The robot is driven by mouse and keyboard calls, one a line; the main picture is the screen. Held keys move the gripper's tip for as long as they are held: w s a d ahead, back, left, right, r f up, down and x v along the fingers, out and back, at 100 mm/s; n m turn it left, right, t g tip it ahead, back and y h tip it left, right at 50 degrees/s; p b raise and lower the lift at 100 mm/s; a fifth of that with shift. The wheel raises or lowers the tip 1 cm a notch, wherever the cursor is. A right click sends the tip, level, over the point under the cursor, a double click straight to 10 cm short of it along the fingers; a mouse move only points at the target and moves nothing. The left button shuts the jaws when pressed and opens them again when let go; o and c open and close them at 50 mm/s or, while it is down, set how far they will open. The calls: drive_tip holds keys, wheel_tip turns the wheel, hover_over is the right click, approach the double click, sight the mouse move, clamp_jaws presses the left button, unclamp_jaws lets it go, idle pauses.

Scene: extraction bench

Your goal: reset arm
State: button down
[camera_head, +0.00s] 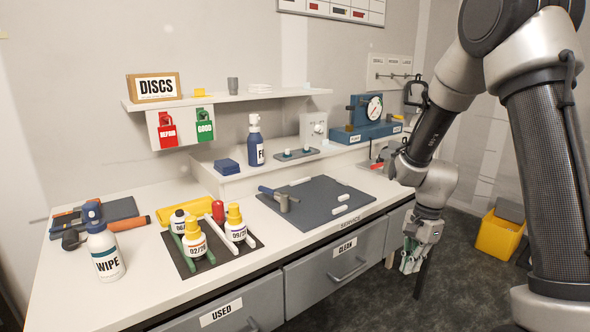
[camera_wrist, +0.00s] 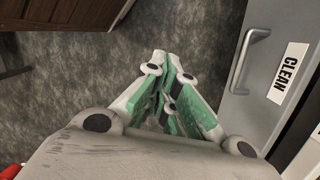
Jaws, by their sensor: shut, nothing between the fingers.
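My arm hangs down at the right of the head view, off the front edge of the bench. My gripper (camera_head: 411,262) points down in front of the drawer fronts, below the level of the bench top. In the wrist view my gripper (camera_wrist: 162,68) shows its green-padded fingers closed together at the tips, with nothing between them. The dark floor (camera_wrist: 85,88) lies beyond the fingertips. The CLEAN drawer (camera_wrist: 268,75) with its handle is to the right of the fingers, apart from them.
The white bench (camera_head: 150,292) carries a dark mat (camera_head: 330,195) with a hammer-like tool (camera_head: 280,198), a rack of bottles (camera_head: 195,250) and a WIPE bottle (camera_head: 104,252). A USED drawer (camera_head: 222,312) is at the front. A yellow bin (camera_head: 498,238) stands on the floor at right.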

drive_tip(key=s+d+r+n+t, duration=0.2)
drive_tip(key=s+r+n, duration=0.4)
drive_tip(key=s+r, duration=0.4)
drive_tip(key=s+d+r+n+t+h, duration=0.1)
drive_tip(key=s+d+r+n+t, duration=0.2)
drive_tip(key=s+r+n, duration=0.4)
drive_tip(key=shift+v, duration=3.95)
drive_tip(key=shift+s, duration=0.15)
